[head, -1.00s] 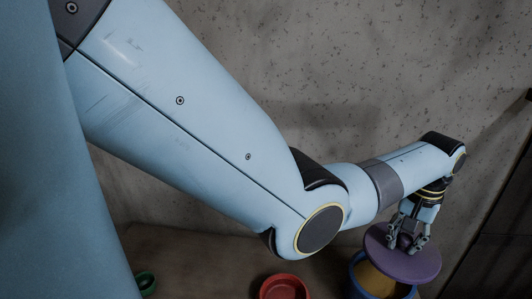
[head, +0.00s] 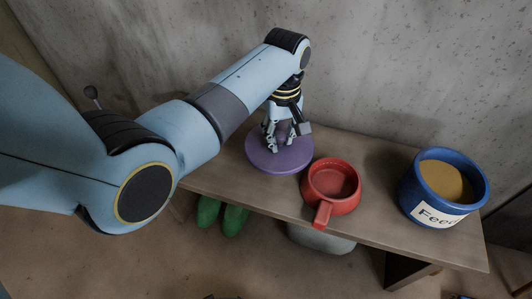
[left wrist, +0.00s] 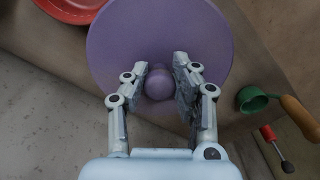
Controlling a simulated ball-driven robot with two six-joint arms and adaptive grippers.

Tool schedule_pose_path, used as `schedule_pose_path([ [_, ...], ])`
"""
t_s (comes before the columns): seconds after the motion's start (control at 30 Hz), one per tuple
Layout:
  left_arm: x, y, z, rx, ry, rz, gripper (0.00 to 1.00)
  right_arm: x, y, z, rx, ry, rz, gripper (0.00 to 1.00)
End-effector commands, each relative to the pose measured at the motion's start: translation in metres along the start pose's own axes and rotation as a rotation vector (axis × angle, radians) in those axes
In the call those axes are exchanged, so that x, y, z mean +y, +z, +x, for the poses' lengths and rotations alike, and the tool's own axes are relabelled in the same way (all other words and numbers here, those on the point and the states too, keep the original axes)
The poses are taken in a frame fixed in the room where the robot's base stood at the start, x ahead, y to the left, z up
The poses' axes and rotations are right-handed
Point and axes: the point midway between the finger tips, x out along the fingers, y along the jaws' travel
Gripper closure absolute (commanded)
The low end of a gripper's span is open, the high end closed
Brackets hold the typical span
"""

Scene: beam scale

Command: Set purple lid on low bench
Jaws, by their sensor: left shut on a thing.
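The purple lid (head: 262,160) is a flat round disc with a ball knob (left wrist: 158,85). My left gripper (head: 280,143) is shut on the knob from above; in the left wrist view its fingers (left wrist: 160,66) stand on both sides of it. The lid is roughly level over the left part of the brown wooden bench (head: 390,237), beside the red pan. I cannot tell whether it touches the bench top. The blue "Feed" pot (head: 412,190) stands uncovered at the bench's right end, with yellow-brown contents. My right gripper is not in view.
The red pan (head: 332,187) stands close to the lid's right, its handle toward the front edge. Green boots (head: 207,212) and a grey object (head: 322,240) are below the bench. A green scoop (left wrist: 252,100) and a red-handled tool (left wrist: 268,134) lie near the lid. A concrete wall is behind.

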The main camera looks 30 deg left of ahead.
Motion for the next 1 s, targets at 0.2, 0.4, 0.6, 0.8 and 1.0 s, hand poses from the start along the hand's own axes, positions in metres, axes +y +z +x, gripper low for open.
schedule_pose_path([
  [0.2, -0.036, -0.041, 0.036, 0.001, -0.005, 0.001, 1.0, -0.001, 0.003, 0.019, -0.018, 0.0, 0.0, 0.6],
  [0.4, -0.05, -0.058, 0.047, 0.0, -0.001, 0.002, 1.0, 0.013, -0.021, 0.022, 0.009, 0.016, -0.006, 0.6],
  [0.6, -0.052, -0.059, 0.067, -0.003, -0.002, 0.003, 1.0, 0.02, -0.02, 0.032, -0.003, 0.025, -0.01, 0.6],
  [0.8, -0.051, -0.059, 0.09, -0.002, -0.002, 0.004, 1.0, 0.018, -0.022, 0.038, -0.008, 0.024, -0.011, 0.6],
  [1.0, -0.051, -0.059, 0.087, 0.0, 0.0, 0.004, 1.0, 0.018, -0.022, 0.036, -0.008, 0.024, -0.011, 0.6],
])
